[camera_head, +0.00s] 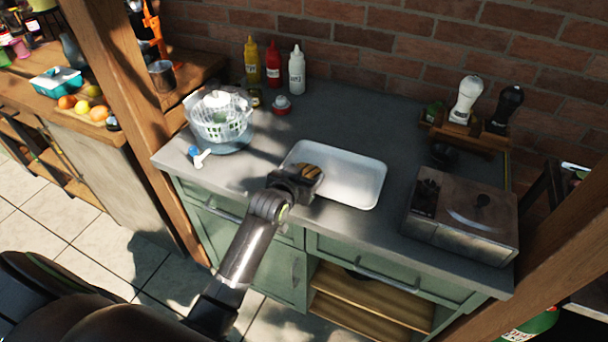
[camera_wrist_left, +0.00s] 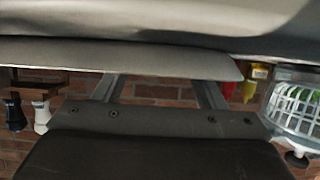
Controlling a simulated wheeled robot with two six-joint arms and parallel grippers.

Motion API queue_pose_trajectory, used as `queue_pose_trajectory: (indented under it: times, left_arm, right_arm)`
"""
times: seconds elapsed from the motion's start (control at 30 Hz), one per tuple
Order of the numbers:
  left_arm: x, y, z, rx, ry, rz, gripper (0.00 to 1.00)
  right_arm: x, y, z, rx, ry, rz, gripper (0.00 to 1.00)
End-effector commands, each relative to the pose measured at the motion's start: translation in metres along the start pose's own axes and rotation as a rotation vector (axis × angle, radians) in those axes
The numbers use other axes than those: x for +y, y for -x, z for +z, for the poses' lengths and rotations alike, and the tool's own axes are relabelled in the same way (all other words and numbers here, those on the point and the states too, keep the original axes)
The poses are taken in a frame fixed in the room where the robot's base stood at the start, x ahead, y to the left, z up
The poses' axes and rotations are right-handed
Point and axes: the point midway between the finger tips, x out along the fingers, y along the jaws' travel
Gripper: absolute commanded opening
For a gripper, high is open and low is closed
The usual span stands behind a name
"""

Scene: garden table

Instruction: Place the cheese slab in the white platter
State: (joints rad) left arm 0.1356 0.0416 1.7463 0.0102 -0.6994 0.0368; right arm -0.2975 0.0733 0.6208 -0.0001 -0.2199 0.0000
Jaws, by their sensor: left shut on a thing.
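The white platter (camera_head: 352,174) is a shallow rectangular tray lying on the grey counter in the head view. My left gripper (camera_head: 303,178) is at the platter's left front part, above its near rim. It is shut on a small tan-brown piece with dark stripes, which I take as the cheese slab (camera_head: 312,170). The gripper hides much of it, and I cannot tell whether it touches the platter floor. In the left wrist view, a pale band (camera_wrist_left: 120,55), seemingly the platter's edge, hides the fingertips and the slab. My right gripper is not in view.
A salad spinner (camera_head: 219,117) stands left of the platter, with a blue-and-white utensil (camera_head: 199,156) near it. Sauce bottles (camera_head: 273,64) stand behind. A metal box with a lid (camera_head: 463,216) is to the right, below the shaker rack (camera_head: 468,135).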

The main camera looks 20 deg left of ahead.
Motion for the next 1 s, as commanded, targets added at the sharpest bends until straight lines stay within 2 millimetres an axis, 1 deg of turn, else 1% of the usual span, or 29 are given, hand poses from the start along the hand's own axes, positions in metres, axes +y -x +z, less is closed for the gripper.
queue_pose_trajectory:
  times: [0.07, 0.3, 0.43, 0.47, 0.6, 0.87, 0.97, 1.0]
  left_arm:
    - [0.0001, -0.0017, 0.0044, 0.0, 0.0, 0.0, 0.42]
    - [0.0002, -0.0019, 0.0046, 0.001, 0.0, 0.0, 0.42]
    - [0.0002, -0.0033, 0.0083, 0.001, 0.0, 0.0, 0.42]
    - [0.0002, -0.0032, 0.008, 0.0, 0.0, 0.0, 0.67]
    - [0.0001, -0.003, 0.0077, 0.0, 0.0, 0.0, 0.86]
    - [0.0001, -0.0029, 0.0073, 0.0, 0.0, 0.0, 0.86]
    - [0.0001, -0.0013, 0.003, 0.001, 0.0, 0.0, 0.86]
    - [0.0001, 0.0006, 0.0047, 0.0, 0.0, 0.0, 0.86]
  right_arm:
    - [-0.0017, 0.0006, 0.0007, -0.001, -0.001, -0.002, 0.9]
    - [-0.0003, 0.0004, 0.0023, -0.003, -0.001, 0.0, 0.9]
    - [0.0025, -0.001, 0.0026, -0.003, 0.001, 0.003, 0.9]
    - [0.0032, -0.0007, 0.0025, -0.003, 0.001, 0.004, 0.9]
    - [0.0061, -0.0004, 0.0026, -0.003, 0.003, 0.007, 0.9]
    - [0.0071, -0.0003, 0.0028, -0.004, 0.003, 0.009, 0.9]
    - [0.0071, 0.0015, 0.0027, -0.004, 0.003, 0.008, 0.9]
    - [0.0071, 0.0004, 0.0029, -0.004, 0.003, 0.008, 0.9]
